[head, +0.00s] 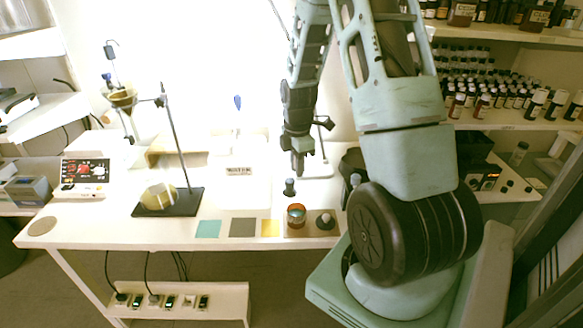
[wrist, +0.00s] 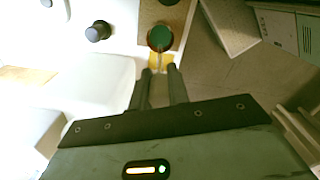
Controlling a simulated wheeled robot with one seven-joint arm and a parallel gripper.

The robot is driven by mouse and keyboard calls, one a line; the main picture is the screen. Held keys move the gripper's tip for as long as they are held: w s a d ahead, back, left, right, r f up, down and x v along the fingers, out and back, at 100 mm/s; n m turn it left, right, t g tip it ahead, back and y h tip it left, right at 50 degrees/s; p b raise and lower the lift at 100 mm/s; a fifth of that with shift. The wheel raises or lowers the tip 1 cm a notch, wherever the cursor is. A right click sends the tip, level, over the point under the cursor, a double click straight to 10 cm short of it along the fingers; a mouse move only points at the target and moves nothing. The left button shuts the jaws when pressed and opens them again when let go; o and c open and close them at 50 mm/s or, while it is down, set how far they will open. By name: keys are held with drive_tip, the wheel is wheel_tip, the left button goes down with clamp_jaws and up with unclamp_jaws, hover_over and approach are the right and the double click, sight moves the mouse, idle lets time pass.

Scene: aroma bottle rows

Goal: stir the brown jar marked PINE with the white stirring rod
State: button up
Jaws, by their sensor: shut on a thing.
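The small brown jar (head: 296,216) stands open on a wooden board near the front edge of the white table. In the wrist view the jar (wrist: 160,38) shows from above with green contents. I cannot read its label. My gripper (head: 298,168) points down behind and above the jar. In the wrist view my gripper (wrist: 160,72) is shut on a thin pale rod (wrist: 160,59), which appears between the fingertips and reaches toward the jar. I cannot tell whether its tip is inside the jar. The rod is too faint to make out in the head view.
A dark-capped bottle (head: 289,187) stands behind the jar. A dark round lid (head: 325,221) lies on the board (head: 311,231) to the jar's right. Teal (head: 208,229), grey (head: 242,227) and yellow (head: 270,228) squares lie left. A stand (head: 186,202) is farther left.

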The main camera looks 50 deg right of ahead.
sight(297, 198)
drive_tip(key=shift+r, duration=0.1)
drive_tip(key=shift+f+b, duration=2.7)
drive_tip(key=shift+f, duration=2.2)
drive_tip(key=shift+s, duration=0.1)
